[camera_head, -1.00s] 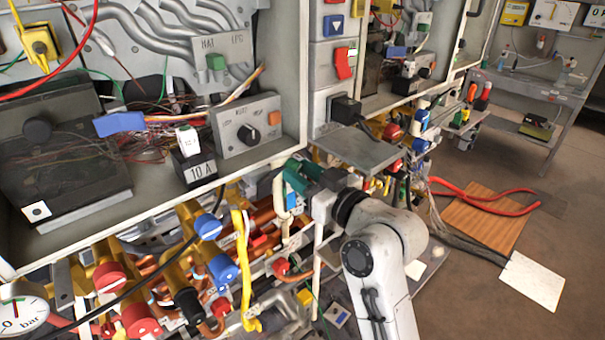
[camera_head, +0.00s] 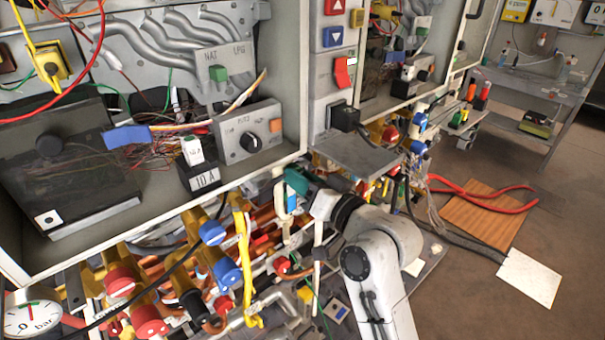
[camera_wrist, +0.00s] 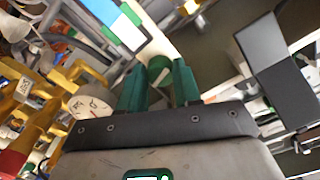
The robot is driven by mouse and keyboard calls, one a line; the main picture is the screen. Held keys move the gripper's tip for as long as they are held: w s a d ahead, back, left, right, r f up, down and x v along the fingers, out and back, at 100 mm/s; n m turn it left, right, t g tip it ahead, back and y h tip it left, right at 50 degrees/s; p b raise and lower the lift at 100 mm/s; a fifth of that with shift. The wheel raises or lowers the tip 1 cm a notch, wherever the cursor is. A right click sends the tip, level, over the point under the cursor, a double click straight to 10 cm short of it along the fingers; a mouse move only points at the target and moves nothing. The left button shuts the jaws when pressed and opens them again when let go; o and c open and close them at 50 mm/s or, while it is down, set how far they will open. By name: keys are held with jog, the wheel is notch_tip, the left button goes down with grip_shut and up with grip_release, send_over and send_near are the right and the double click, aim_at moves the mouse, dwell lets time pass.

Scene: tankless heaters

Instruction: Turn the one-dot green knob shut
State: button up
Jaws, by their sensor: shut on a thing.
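My gripper (camera_head: 294,184) is at the pipework below the heater cabinet's lower edge, in the middle of the head view. In the wrist view, its two dark green fingers (camera_wrist: 159,76) stand on either side of a rounded green knob (camera_wrist: 158,64) and are shut on it. The knob's dot marking is not readable. In the head view the knob cannot be told apart from the green fingers, and its turn angle cannot be judged.
Red (camera_head: 119,281) and blue (camera_head: 226,271) valve knobs crowd the pipes to the left, near a pressure gauge (camera_head: 32,315). A grey shelf (camera_head: 358,154) juts out just above my arm.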

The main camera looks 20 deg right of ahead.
jog(key=shift+m+p, duration=0.55)
jog(key=shift+m, duration=0.65)
jog(key=o, duration=1.1)
jog(key=shift+c, duration=0.2)
jog(key=b+v, duration=0.3)
jog(key=v, duration=0.7)
jog(key=shift+s, duration=0.35)
jog(key=shift+d, duration=0.1)
